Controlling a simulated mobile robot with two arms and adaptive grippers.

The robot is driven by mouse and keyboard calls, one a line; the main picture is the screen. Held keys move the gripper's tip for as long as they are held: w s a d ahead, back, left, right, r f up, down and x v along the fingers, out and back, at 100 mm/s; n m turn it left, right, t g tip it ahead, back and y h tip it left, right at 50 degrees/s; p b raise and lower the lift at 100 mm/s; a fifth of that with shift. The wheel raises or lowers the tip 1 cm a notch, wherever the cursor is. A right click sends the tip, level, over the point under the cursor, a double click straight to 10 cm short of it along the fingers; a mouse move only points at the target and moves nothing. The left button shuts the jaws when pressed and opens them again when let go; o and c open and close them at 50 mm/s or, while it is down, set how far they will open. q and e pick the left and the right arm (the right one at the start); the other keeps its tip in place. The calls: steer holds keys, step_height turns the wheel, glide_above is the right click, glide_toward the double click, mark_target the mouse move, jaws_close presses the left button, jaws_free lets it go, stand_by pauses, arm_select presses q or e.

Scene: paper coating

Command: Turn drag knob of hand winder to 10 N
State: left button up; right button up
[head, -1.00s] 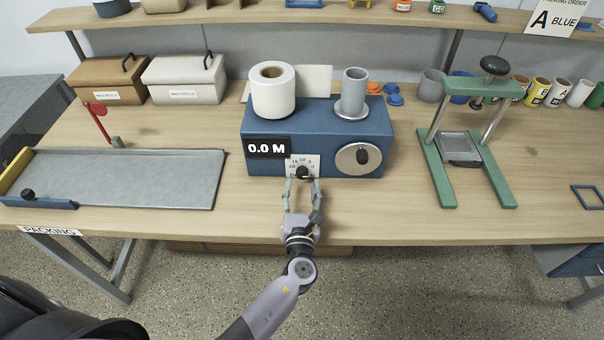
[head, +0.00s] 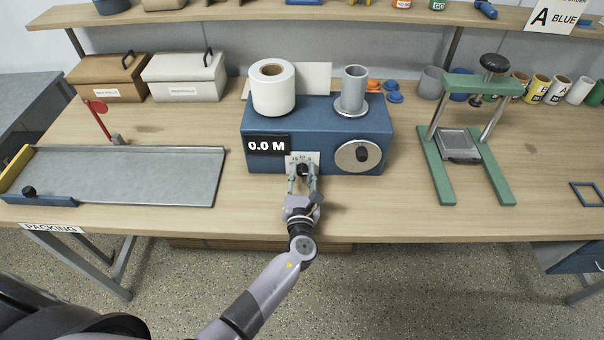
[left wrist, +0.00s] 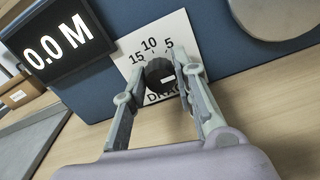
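The hand winder (head: 318,120) is a blue box on the table, with a white roll and a grey spool on top. Its display (head: 267,146) reads 0.0 M. The black drag knob (left wrist: 160,75) sits on a white label (left wrist: 160,35) marked 5, 10 and 15; its white mark points towards the right in the left wrist view. My left gripper (head: 302,178) is at the winder's front, with one finger on each side of the knob. The fingers look apart, the right one close against the knob; contact is hard to tell. My right gripper is out of view.
A round silver plate with a black knob (head: 361,154) is on the winder's right front. A green press (head: 447,165) stands to the right. A grey packing tray (head: 130,178) lies to the left, with storage boxes (head: 185,78) behind it.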

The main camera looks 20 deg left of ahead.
arm_select(q)
jaws_close()
steer(key=n+b, duration=0.2)
steer(key=shift+f+n+b, duration=0.2)
steer(key=shift+n+b, duration=0.15)
steer(key=shift+n, duration=0.05)
steer(key=n+b, duration=0.3)
steer(key=n, duration=0.1)
steer(key=shift+n+b, duration=0.3)
steer(key=n+b, duration=0.4)
steer(key=n, duration=0.1)
steer(key=n+b, duration=0.2)
steer(key=n, duration=0.1)
steer(key=shift+n, duration=0.3)
steer(key=shift+r+n+b, duration=0.15)
steer(key=shift+n+b, duration=0.7)
steer(key=shift+n, duration=0.05)
